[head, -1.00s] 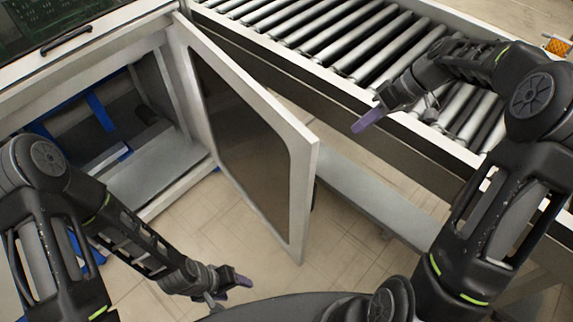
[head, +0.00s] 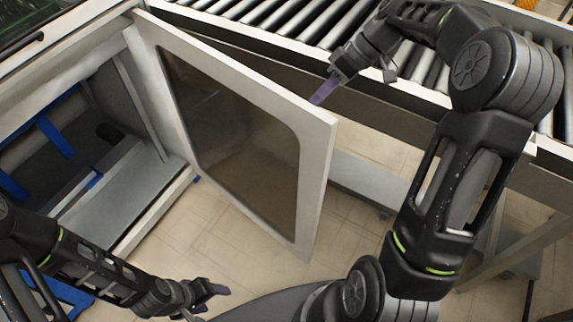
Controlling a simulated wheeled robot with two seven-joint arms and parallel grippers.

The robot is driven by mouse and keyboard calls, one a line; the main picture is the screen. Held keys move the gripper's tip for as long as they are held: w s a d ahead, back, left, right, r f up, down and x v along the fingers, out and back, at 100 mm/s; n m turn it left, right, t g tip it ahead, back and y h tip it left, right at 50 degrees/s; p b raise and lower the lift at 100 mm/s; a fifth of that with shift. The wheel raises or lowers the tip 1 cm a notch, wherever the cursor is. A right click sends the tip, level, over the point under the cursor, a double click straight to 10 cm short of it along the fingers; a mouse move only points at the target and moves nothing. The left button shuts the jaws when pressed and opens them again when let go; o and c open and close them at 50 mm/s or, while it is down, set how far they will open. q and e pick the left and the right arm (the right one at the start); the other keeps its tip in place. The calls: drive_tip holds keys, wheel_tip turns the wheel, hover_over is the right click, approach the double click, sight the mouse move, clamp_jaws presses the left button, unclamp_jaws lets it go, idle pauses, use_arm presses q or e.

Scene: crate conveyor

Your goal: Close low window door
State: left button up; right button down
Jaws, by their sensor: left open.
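The low window door (head: 318,185) has a white frame around a dark tinted pane and stands swung open from the cabinet, hinged at its left side. The cabinet opening (head: 110,170) behind it is uncovered. My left gripper (head: 212,292) is open and empty, low in the view, left of and below the door's bottom corner. My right gripper (head: 350,78) is just beyond the door's upper right corner, in front of the conveyor's side, with a purple finger pointing down-left. It seems apart from the door; its jaw opening is unclear.
A roller conveyor (head: 300,22) runs along the back behind the door, with a dark side rail. A grey beam (head: 370,182) lies low under the conveyor. Blue parts (head: 50,130) show inside the cabinet. Tiled floor (head: 235,250) is clear below the door.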

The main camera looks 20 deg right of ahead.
drive_tip(key=b, duration=1.3)
approach(281, 169)
drive_tip(key=d+r, duration=0.3)
drive_tip(key=shift+d+r, duration=0.15)
drive_tip(key=shift+d, duration=0.05)
drive_tip(key=x, duration=1)
drive_tip(key=shift+b, duration=0.3)
drive_tip(key=shift+s+a, duration=0.1)
